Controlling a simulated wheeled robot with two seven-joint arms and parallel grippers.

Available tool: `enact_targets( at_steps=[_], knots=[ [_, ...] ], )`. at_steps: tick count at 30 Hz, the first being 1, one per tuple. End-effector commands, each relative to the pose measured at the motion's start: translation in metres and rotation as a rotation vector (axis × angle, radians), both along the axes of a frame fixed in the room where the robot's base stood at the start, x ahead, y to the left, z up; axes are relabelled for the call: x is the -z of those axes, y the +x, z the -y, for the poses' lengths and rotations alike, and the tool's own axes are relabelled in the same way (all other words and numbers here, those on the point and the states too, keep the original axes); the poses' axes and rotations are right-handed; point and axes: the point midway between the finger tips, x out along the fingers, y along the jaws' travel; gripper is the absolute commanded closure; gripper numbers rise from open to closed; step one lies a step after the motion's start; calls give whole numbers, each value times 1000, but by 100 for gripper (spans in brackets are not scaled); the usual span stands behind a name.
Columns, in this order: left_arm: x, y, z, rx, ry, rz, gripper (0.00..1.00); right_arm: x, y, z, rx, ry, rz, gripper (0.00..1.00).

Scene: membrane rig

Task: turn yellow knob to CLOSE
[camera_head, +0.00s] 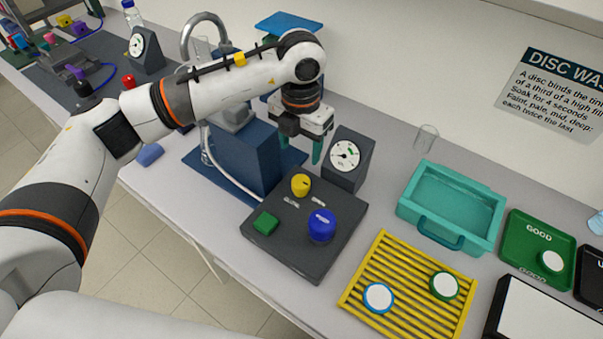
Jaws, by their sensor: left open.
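The yellow knob (300,185) stands on a dark grey control box (297,249), near its back left edge. Small white lettering lies on the box on both sides of the knob; it is too small to read surely. My left gripper (318,150) hangs above and behind the yellow knob, fingers pointing down, open and empty. It is apart from the knob. My right gripper is not in view.
A dial gauge (345,155) stands right of my left gripper. A dark blue block (246,160) with a tap and a white hose is at its left. A yellow rack (372,318) with discs, a teal tray (410,207) and a green tray (516,246) lie right.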

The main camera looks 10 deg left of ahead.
Motion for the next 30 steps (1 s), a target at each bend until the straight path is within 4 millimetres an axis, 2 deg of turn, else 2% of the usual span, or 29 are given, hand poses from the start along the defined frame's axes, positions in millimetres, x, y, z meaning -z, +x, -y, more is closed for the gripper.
enact_targets(
  at_steps=[9, 15, 21, 29, 30],
  knots=[
    [60, -2, 1, 1, -4, -7, 39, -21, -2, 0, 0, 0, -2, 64],
    [92, -1, 1, 2, -4, -5, 39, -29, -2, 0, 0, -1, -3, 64],
    [107, -1, 1, 3, -5, -2, 39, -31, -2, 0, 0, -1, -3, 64],
    [109, -1, 1, 4, -6, -1, 39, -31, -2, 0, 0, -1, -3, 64],
    [109, -1, 1, 4, -6, -1, 43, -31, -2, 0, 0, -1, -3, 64]
  ],
)
